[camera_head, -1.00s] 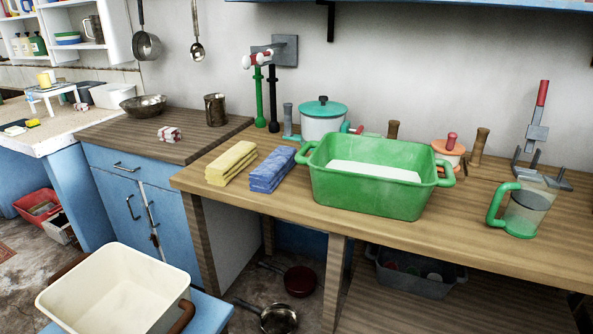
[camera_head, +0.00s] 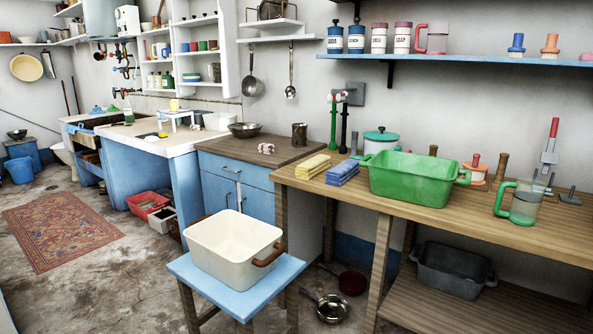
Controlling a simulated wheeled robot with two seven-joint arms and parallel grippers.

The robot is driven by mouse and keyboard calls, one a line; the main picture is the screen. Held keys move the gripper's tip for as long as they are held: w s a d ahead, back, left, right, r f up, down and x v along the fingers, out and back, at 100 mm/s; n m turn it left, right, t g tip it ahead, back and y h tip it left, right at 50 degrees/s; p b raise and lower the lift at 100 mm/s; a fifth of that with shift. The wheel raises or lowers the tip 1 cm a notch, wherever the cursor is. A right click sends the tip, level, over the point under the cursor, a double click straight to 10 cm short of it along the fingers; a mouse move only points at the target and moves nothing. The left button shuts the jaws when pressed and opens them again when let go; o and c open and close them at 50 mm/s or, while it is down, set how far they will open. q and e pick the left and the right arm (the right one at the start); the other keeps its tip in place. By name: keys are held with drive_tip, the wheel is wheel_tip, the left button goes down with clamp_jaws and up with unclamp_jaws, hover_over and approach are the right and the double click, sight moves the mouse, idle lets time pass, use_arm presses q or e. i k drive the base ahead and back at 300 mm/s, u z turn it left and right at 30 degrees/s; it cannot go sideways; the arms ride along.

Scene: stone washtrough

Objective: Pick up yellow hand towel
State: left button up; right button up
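The yellow hand towel (camera_head: 313,166) lies folded on the left end of the wooden counter (camera_head: 452,212). A folded blue towel (camera_head: 342,173) lies just to its right, close beside it. A green tub (camera_head: 411,180) with handles stands to the right of the blue towel. Neither of my grippers shows in the head view.
A cream basin (camera_head: 232,249) with a brown handle stands on a low blue stool (camera_head: 257,289) in front of the counter. Pans (camera_head: 329,307) lie on the floor under the counter. A green-handled jug (camera_head: 520,203) stands at the right. Open floor lies at the left.

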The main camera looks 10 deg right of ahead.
sight(305, 170)
drive_tip(key=z, duration=0.75)
drive_tip(key=i, duration=0.7)
drive_tip(key=z, duration=0.7)
drive_tip(key=i, duration=0.95)
drive_tip(key=u, duration=0.35)
